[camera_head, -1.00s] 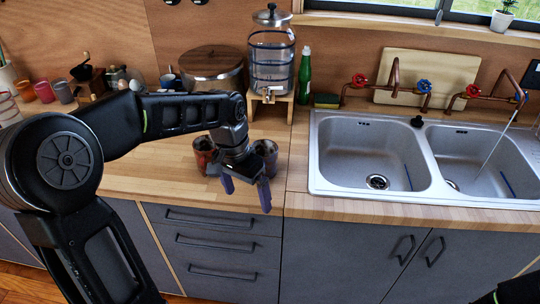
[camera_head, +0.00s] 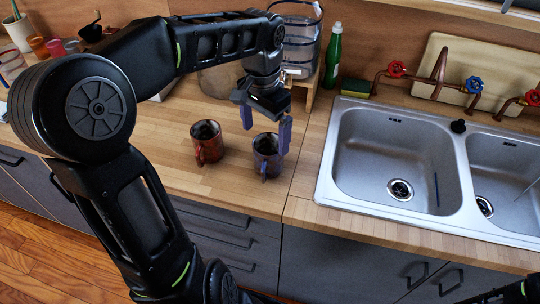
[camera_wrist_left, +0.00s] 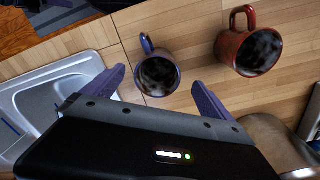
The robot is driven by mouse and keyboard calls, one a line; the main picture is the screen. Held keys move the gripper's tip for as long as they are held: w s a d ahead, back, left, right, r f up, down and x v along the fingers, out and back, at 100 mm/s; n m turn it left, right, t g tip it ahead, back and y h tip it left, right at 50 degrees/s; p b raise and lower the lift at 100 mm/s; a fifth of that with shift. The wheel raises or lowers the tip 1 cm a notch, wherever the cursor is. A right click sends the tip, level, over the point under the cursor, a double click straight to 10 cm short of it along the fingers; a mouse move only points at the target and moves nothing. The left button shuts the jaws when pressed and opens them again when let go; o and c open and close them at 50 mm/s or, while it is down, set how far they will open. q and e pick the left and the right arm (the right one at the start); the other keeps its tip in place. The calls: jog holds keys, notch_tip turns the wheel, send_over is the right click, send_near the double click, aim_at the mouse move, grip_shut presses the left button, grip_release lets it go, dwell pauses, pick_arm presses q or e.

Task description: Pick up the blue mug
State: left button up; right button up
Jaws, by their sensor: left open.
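The blue mug (camera_head: 267,157) stands upright on the wooden counter left of the sink, its handle toward the front edge and dark contents inside. It also shows in the left wrist view (camera_wrist_left: 157,76), between and beyond the fingertips. A red-brown mug (camera_head: 207,143) stands to its left, and it shows in the left wrist view (camera_wrist_left: 249,51). My left gripper (camera_head: 266,128) is open and empty, above and just behind the blue mug, with fingers pointing down. Whether a finger touches the mug I cannot tell. My right gripper is not seen.
The double sink (camera_head: 395,165) lies right of the mugs. A green bottle (camera_head: 333,57) and a glass dispenser (camera_head: 297,40) stand behind. Cups stand at the far left. The counter in front of the mugs is a narrow free strip.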

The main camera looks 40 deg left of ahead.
pick_arm(q)
jog(key=shift+f, duration=1.3)
jog(key=f+p, duration=0.1)
jog(key=f, duration=0.4)
jog(key=shift+d+f, duration=0.15)
jog(key=shift+d, duration=0.05)
jog(key=shift+c, duration=0.4)
jog(key=c, duration=1.7)
jog(key=shift+r, duration=0.2)
jog(key=shift+c, duration=0.2)
notch_tip(320, 180, up, 10)
jog(key=shift+b, duration=0.35)
jog(key=shift+f, duration=0.15)
